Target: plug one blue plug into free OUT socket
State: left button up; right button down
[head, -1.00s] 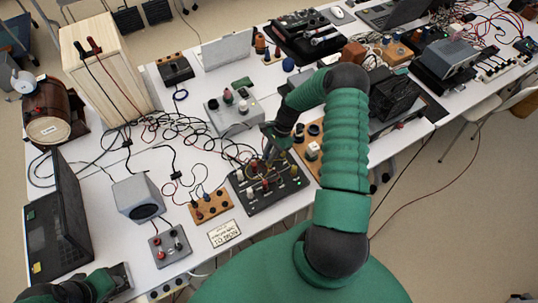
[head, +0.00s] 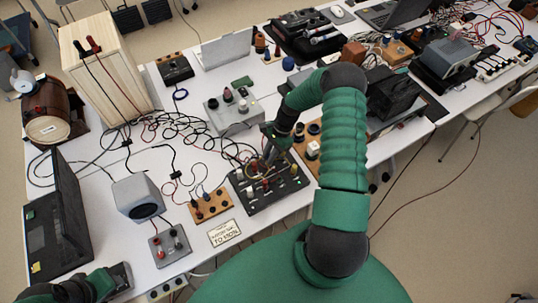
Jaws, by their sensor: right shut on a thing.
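My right gripper (head: 268,157) is over the back edge of a black panel box (head: 270,205) with red, white and green knobs or plugs on top. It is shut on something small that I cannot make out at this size. The sockets under it are partly hidden by the gripper and a loop of cable. A wooden socket board (head: 211,208) with dark and blue plugs stands left of the box. Socket labels are too small to read. My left gripper (head: 122,282) is at the lower left edge, partly out of view; its jaws are unclear.
A grey speaker (head: 137,197), a grey box with red plugs (head: 170,247) and a label card (head: 224,233) are to the left. Tangled black cables (head: 180,130) lie behind. A grey control box (head: 234,115) stands behind the black panel. Bare white table shows near the speaker.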

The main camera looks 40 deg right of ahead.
jog(key=shift+f+b, duration=0.4)
jog(key=shift+f, duration=0.2)
jog(key=c, duration=1.3)
grip_release()
jog(key=shift+r+p, duration=3)
jog(key=shift+r, duration=0.8)
